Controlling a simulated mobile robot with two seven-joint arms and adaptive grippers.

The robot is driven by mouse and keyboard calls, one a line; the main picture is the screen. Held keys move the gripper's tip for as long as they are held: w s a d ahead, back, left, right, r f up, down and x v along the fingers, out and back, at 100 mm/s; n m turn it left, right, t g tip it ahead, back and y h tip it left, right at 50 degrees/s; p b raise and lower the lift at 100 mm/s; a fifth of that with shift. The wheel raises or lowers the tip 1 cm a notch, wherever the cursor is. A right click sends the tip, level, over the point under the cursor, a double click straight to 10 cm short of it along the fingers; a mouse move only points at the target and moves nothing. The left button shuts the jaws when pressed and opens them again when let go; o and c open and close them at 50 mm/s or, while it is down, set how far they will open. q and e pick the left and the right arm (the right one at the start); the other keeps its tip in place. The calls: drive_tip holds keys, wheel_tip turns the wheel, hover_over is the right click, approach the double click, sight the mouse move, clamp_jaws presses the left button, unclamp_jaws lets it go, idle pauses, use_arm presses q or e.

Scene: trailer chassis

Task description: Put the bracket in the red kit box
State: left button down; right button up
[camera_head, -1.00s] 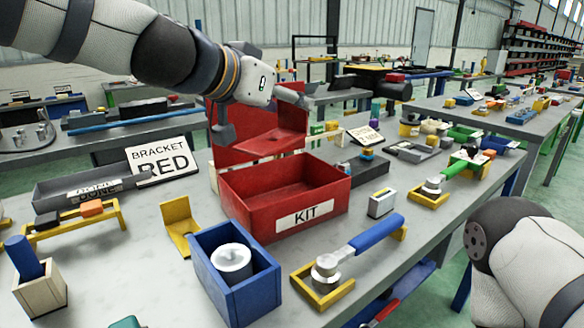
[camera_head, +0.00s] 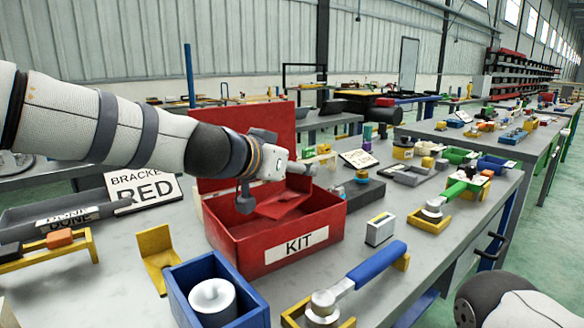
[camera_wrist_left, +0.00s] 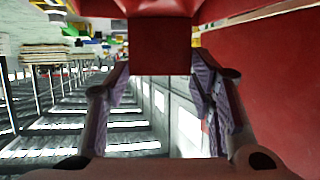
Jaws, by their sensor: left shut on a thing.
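The red kit box (camera_head: 272,250), labelled KIT, stands on the table with its lid (camera_head: 252,127) raised at the back. My left gripper (camera_head: 275,184) is over the box opening and shut on a red L-shaped bracket (camera_head: 283,204). In the head view the bracket overlaps the box's inside; I cannot tell whether it touches the floor. In the left wrist view the red bracket (camera_wrist_left: 158,45) sits between the fingers (camera_wrist_left: 160,95), beside a large red surface. A sign (camera_head: 143,190) reads BRACKET RED. My right gripper is out of view; only part of that arm shows.
A yellow bracket (camera_head: 157,258) and a blue bin (camera_head: 236,306) with a white cylinder (camera_head: 212,298) stand in front of the box. A blue-handled tool (camera_head: 362,272) lies on a yellow holder to the right, near a small grey block (camera_head: 380,229).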

use_arm(q)
drive_tip(key=shift+f, duration=0.6)
drive_tip(key=c, duration=0.7)
unclamp_jaws()
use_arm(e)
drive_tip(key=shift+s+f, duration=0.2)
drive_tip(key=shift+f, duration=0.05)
use_arm(q)
drive_tip(key=shift+s+a+r, duration=0.3)
drive_tip(key=shift+r, duration=0.3)
drive_tip(key=shift+s+a+r, duration=0.25)
drive_tip(key=shift+r, duration=0.3)
drive_tip(key=p+v, duration=0.1)
drive_tip(key=v, duration=0.9)
drive_tip(key=shift+s+f+p, duration=0.15)
drive_tip(key=shift+p, duration=0.2)
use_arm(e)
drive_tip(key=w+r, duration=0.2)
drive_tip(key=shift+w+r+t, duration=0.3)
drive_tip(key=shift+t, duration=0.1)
